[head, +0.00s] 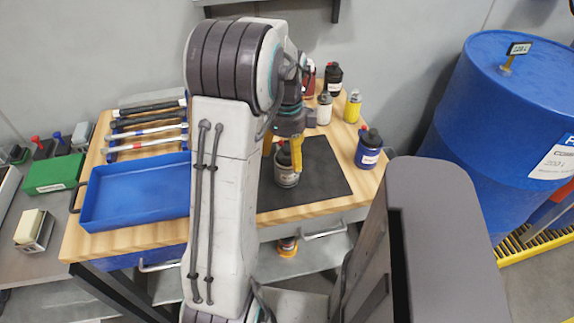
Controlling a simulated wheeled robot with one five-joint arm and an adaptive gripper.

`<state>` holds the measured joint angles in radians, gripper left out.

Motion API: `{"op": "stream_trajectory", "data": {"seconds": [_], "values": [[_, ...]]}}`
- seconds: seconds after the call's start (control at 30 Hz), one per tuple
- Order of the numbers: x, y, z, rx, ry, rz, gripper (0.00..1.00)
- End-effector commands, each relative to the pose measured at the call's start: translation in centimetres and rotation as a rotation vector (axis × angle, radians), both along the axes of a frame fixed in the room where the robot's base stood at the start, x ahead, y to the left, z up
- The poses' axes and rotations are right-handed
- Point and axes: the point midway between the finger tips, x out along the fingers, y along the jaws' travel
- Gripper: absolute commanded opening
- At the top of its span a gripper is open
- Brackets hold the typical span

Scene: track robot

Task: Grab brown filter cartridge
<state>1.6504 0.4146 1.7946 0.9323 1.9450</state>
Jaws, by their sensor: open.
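A grey-brown cartridge (287,178) with a dark top stands upright on the black mat (322,172) on the wooden workbench. It looks like the brown filter cartridge. My gripper (282,156) has yellow fingers and is open. My arm hides part of the mat and the bench to the left.
Blue (369,149), yellow (352,106), white (324,109), black (333,79) and red (309,80) containers stand behind and right of the mat. A blue tray (105,212) and several tools lie left. A blue barrel (500,120) stands right. The mat's right side is clear.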

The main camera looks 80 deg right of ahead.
Motion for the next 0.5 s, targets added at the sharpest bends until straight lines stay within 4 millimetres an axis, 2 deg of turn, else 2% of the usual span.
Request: {"op": "stream_trajectory", "data": {"seconds": [0.33, 0.5], "values": [[0.00, 0.02, -0.33, 0.000, 0.000, 0.000, 0.78], [0.00, 0.02, -0.32, 0.000, 0.000, 0.000, 0.63]]}}
